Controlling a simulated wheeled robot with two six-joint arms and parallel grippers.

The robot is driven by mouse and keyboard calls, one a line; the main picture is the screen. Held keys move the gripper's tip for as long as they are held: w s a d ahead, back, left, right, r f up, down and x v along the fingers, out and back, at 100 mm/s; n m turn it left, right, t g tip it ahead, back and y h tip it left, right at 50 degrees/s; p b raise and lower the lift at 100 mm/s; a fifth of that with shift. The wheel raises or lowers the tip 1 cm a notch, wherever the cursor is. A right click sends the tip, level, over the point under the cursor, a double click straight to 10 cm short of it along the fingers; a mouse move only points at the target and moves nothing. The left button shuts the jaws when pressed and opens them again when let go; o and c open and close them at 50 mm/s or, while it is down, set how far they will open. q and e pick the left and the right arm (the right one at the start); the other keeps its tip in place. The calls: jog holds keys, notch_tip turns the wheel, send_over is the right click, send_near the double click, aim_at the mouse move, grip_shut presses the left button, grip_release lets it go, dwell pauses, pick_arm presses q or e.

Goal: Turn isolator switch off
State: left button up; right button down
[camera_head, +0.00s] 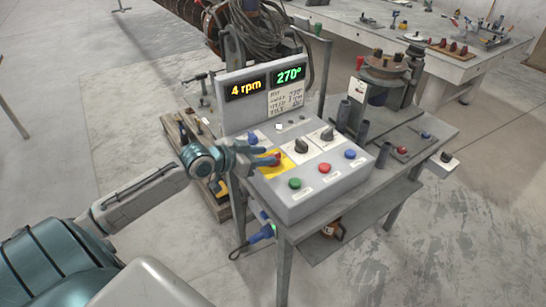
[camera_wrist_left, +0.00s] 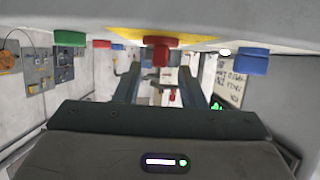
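The isolator switch appears to be the red handle (camera_head: 275,157) on a yellow plate (camera_head: 268,170), on the left of the sloping grey control box (camera_head: 325,186). My left gripper (camera_head: 268,158) is at this handle, with its fingers partly covering it and the plate. In the left wrist view the red handle (camera_wrist_left: 160,55) hangs below the yellow plate (camera_wrist_left: 135,36), between the two spread fingers (camera_wrist_left: 160,88). The gripper looks open; I cannot tell whether a finger touches the handle. My right gripper is not in view.
Black rotary knobs (camera_head: 301,146) and green, red and blue buttons (camera_head: 295,183) sit close by on the box. The display panel (camera_head: 265,91) behind reads 4 rpm and 270°. A machine with upright cylinders (camera_head: 362,132) stands to the right on the table.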

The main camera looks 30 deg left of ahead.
aim_at(272, 155)
pick_arm(q)
jog(key=shift+x, duration=2)
grip_shut()
